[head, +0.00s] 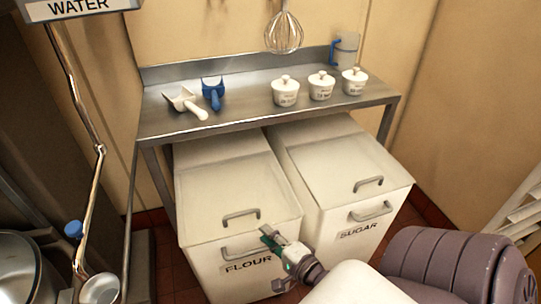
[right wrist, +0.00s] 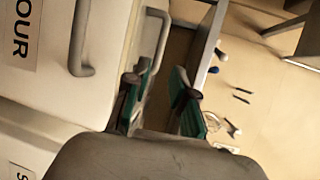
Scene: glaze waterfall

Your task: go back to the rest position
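My right gripper (head: 274,247) is open and empty, with green pads on its fingers. In the head view it shows in front of the flour bin's right front edge. In the right wrist view the fingers (right wrist: 160,98) stand apart. The flour bin (head: 207,262) has its lid (head: 235,188) down. Its lid handle (head: 240,214) appears just beyond the left finger in the right wrist view (right wrist: 154,38); I cannot tell whether they touch. The front handle (right wrist: 78,40) is clear of the fingers. My left gripper is not in view.
The sugar bin (head: 340,251), lid down, stands right of the flour bin. A steel table (head: 245,108) above holds a white scoop (head: 184,102), a blue scoop (head: 213,92) and three lidded pots (head: 321,87). A whisk (head: 284,33) hangs above. A metal pipe (head: 91,200) stands left.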

